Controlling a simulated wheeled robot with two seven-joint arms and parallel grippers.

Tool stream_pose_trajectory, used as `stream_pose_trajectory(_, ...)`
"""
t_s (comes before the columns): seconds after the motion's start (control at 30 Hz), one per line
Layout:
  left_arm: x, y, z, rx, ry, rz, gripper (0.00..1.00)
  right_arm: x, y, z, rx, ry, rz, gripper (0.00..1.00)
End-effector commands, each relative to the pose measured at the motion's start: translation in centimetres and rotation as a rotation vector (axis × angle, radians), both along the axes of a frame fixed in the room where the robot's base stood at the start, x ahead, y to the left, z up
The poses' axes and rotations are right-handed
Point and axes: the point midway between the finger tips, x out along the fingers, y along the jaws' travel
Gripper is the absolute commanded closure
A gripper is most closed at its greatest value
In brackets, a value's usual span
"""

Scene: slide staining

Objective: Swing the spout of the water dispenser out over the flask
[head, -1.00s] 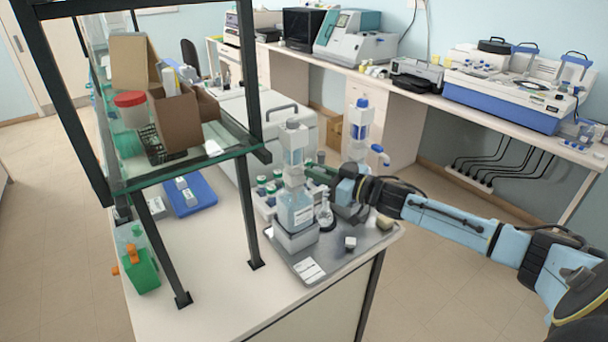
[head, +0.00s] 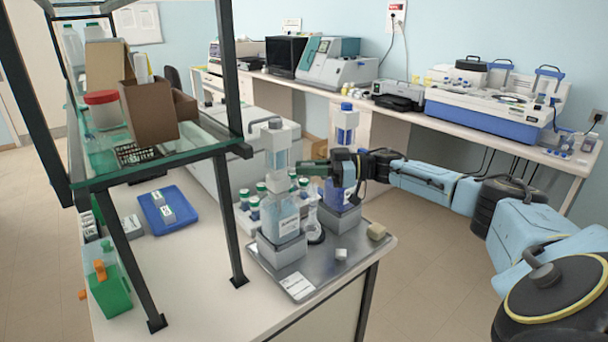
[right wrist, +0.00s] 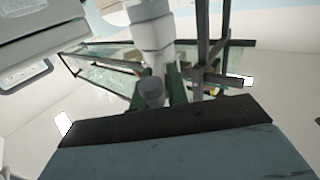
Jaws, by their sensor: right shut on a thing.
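The grey-capped dispenser (head: 282,212), a clear bottle with a white label, stands on a grey block on the metal tray (head: 345,262). A second dispenser with a blue cap (head: 346,120) stands behind it to the right. The small clear flask (head: 314,222) stands just right of the front bottle, low on the tray. My right gripper (head: 308,172) reaches in from the right at the front dispenser's neck, above the flask. In the right wrist view its green fingers (right wrist: 160,92) are shut around the grey spout tip (right wrist: 152,92). The head view mostly hides the spout. My left gripper is not in view.
Several green-capped bottles (head: 254,206) stand in a rack behind the front dispenser.

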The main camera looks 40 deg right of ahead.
Motion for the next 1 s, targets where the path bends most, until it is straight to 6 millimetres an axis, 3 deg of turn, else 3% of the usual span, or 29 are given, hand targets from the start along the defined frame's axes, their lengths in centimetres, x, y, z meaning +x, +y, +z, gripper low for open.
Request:
stream_pose_trajectory(0.37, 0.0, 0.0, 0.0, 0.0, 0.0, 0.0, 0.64, 0.0, 0.0, -0.1, 0.001, 0.002, 0.003, 1.0)
stream_pose_trajectory(0.4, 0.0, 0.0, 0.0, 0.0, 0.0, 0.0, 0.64, 0.0, 0.0, -0.1, 0.0, 0.001, 0.003, 0.79)
stream_pose_trajectory(0.53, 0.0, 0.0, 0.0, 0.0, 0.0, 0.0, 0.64, 0.0, 0.0, -0.1, 0.0, 0.001, 0.003, 0.62)
stream_pose_trajectory(0.83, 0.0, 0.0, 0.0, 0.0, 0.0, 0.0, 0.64, 0.0, 0.0, 0.2, 0.0, 0.0, 0.003, 0.62)
stream_pose_trajectory(1.0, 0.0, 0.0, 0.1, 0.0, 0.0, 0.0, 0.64, 0.0, 0.0, 2.2, -0.002, -0.004, 0.004, 0.62)
